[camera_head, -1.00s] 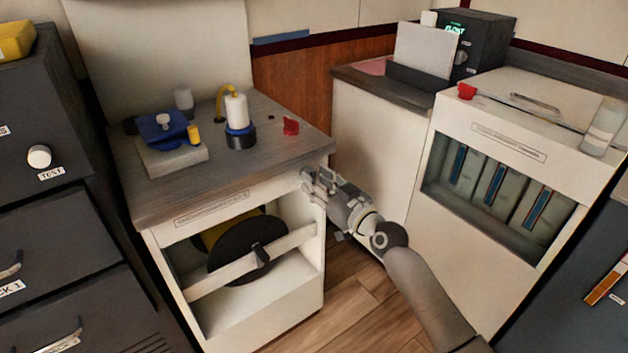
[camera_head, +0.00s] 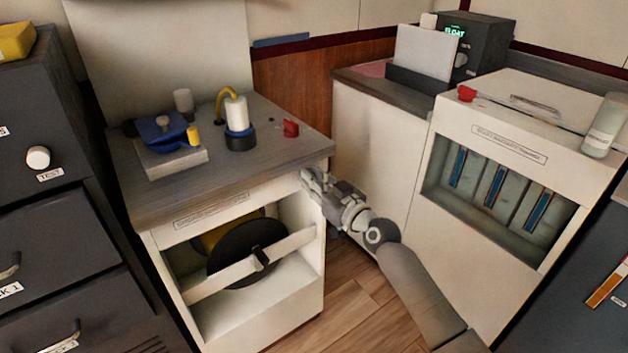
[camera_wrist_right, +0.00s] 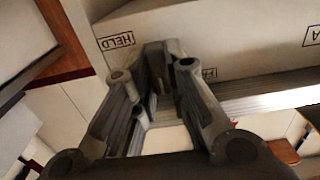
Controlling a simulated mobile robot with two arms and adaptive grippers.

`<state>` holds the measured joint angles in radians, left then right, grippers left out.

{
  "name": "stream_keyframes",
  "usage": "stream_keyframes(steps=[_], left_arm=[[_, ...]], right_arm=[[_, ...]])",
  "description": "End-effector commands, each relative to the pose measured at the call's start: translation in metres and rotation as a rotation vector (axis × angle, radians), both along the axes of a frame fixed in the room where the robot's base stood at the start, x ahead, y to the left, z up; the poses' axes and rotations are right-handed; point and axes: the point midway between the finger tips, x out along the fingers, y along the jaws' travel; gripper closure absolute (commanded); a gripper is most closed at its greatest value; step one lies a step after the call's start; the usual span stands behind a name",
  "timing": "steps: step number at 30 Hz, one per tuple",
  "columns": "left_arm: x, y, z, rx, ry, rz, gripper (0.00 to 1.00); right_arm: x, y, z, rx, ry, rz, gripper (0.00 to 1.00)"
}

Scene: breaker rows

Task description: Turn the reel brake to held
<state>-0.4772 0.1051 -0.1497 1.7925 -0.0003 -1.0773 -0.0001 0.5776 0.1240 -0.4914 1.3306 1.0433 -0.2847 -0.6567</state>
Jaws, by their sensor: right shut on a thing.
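The reel cabinet (camera_head: 312,270) stands at centre left, with a black and yellow reel (camera_head: 236,240) behind a pale bar in its open front. My right gripper (camera_head: 308,178) is at the cabinet's right edge, just below the top. In the right wrist view, the gripper (camera_wrist_right: 160,82) is shut on a small grey part, which I take to be the reel brake's handle (camera_wrist_right: 161,86); the fingers hide most of it. A "HELD" label (camera_wrist_right: 115,41) is beside the fingertips on the pale panel. Another label (camera_wrist_right: 209,73) is partly covered. My left gripper is not in view.
The cabinet top holds a blue device (camera_head: 163,128), a white bottle (camera_head: 237,112) and a red piece (camera_head: 290,128). A white cabinet with several slotted units (camera_head: 495,185) stands right. Dark drawers (camera_head: 60,250) stand left. Wooden floor (camera_head: 350,305) is open between them.

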Motion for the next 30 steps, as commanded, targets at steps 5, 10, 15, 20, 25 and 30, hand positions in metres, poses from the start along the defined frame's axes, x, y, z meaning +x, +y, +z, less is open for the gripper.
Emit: stream_keyframes(steps=[5,10,15,20,25,30], left_arm=[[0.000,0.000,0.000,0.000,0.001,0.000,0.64],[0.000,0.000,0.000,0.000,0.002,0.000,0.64],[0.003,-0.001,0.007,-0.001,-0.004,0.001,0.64],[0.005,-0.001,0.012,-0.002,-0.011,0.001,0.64],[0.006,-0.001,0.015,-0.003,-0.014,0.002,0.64],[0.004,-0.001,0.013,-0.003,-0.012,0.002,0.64]], right_arm=[[0.000,0.000,0.000,0.018,0.013,0.000,1.00],[0.000,0.000,0.000,0.076,0.054,-0.001,1.00],[0.001,-0.001,0.000,0.178,0.127,-0.001,1.00],[0.001,-0.001,0.000,0.297,0.214,0.000,1.00],[0.001,-0.002,0.000,0.428,0.310,0.000,1.00],[0.002,-0.002,-0.001,0.560,0.405,-0.001,1.00]])
